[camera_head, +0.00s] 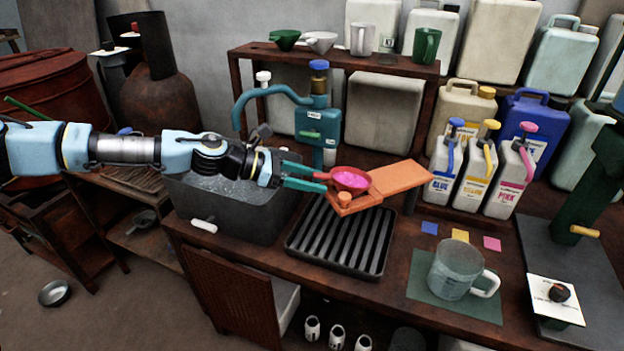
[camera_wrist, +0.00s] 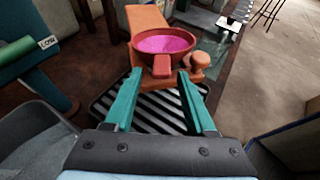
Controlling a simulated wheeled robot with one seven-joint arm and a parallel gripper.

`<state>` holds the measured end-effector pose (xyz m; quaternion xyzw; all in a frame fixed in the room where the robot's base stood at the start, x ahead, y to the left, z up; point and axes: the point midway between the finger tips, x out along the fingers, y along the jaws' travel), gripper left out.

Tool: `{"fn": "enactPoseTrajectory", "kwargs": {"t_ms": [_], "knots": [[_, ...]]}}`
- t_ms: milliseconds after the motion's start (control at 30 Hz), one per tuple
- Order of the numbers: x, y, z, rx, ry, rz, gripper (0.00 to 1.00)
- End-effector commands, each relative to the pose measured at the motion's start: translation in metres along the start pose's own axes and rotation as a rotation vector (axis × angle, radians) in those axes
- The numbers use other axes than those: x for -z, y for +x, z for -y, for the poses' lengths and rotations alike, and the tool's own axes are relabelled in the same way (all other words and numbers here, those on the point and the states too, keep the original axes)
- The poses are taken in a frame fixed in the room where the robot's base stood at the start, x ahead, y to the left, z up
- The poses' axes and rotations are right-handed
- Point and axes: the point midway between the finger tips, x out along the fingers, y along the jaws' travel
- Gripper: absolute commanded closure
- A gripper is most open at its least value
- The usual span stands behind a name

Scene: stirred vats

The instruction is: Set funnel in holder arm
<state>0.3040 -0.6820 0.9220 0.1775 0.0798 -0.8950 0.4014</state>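The red funnel (camera_head: 334,176), bright pink inside, sits upright at the near end of the orange holder arm (camera_head: 400,180). In the wrist view the funnel (camera_wrist: 161,66) shows its short handle towards me, and the holder arm (camera_wrist: 147,20) runs away behind it. The bowl hides how deep the funnel sits in the holder. My gripper (camera_head: 322,181) is open, its teal fingers level with the funnel on its left. In the wrist view the fingertips (camera_wrist: 159,75) lie either side of the handle, with visible gaps.
A black slatted drip tray (camera_head: 340,240) lies below the funnel. A grey water basin (camera_head: 235,205) is under my gripper. A teal pump (camera_head: 318,120) stands just behind. A clear jug (camera_head: 456,270) and several colour-labelled bottles (camera_head: 475,180) stand to the right. Green and white funnels (camera_head: 321,42) are on the shelf.

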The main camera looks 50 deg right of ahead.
Motion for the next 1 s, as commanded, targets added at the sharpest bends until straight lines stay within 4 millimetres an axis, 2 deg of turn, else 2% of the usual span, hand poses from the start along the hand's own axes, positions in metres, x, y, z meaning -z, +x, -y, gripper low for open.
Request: {"fn": "enactPoseTrajectory", "kwargs": {"t_ms": [267,367,467,800,1000], "knots": [[0.000,-0.001,0.000,-0.001,0.000,0.000,0.41],[0.001,-0.007,-0.001,-0.003,0.000,0.000,0.41],[0.002,-0.021,-0.002,-0.005,0.000,-0.001,0.41],[0.002,-0.085,-0.001,-0.004,0.000,-0.001,0.41],[0.001,-0.105,0.000,-0.002,0.001,0.000,0.41]]}}
